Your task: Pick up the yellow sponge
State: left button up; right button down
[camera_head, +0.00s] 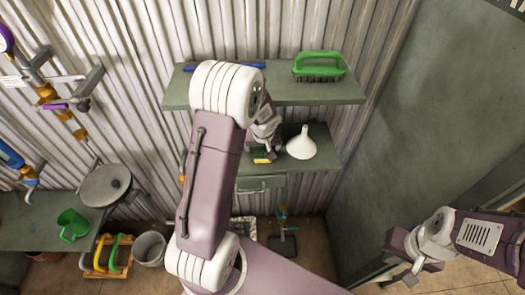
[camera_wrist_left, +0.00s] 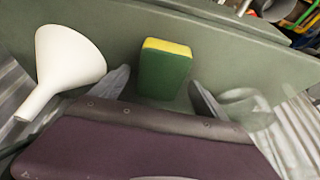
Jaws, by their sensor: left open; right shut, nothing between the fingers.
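The yellow sponge (camera_wrist_left: 164,75) stands on the grey-green shelf (camera_wrist_left: 110,35). In the left wrist view its thin top is yellow and its broad near face is green. My left gripper (camera_wrist_left: 160,88) is open, with one finger to each side of the sponge in the picture; I see no contact. In the head view the sponge (camera_head: 261,155) is partly hidden below my left gripper (camera_head: 264,143), over the lower shelf. My right gripper (camera_head: 400,268) is shut and empty at the lower right, far from the sponge.
A white funnel (camera_head: 302,144) stands on the same shelf, right of the sponge in the head view. A green brush (camera_head: 319,66) lies on the upper shelf (camera_head: 290,93). A green wall or door panel (camera_head: 430,120) is at the right.

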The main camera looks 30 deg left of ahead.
pick_arm(q)
jog(key=shift+f+b, duration=0.3)
jog(key=shift+b, duration=0.15)
dwell(0.4)
jog(key=c, duration=1.6)
jog(key=shift+o, duration=0.2)
jog(key=shift+r+p, duration=0.45)
jog(key=shift+p, duration=0.1)
jog(key=shift+s+d+r, duration=0.15)
jog(key=shift+s, duration=0.05)
jog(key=s+d+r+b, duration=0.3)
jog(key=s+d+r, duration=0.4)
jog(key=s, duration=0.4)
jog(key=shift+s+r, duration=0.2)
jog(key=shift+s, duration=0.1)
